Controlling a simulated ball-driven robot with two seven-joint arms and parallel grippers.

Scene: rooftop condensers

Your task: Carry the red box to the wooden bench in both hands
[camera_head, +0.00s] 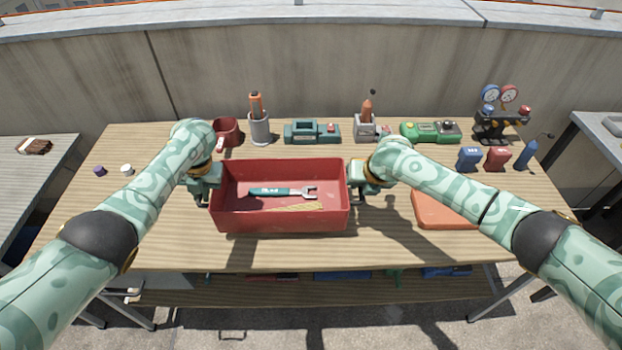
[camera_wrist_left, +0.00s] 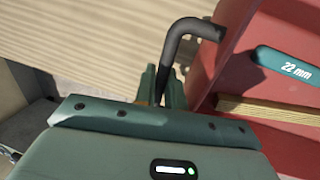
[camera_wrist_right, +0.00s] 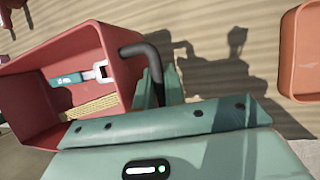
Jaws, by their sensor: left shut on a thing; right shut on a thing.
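The red box (camera_head: 281,219) is an open tray, level over the front middle of the wooden bench (camera_head: 150,235). It holds a green-handled wrench (camera_head: 283,191) marked 22 mm and a yellowish strip (camera_head: 296,207). My left gripper (camera_head: 203,190) is shut on the dark bent handle (camera_wrist_left: 188,35) at the box's left end. My right gripper (camera_head: 358,187) is shut on the matching handle (camera_wrist_right: 146,52) at its right end. Box and gripper shadows fall on the planks; I cannot tell whether the box bottom touches them. The box also shows in the right wrist view (camera_wrist_right: 115,45).
An orange tray (camera_head: 445,212) lies right of the box, partly behind my right arm. A red mug (camera_head: 229,131), a grey cup (camera_head: 259,128), green cases (camera_head: 430,132) and gauges (camera_head: 500,115) line the back. The bench's front strip is clear.

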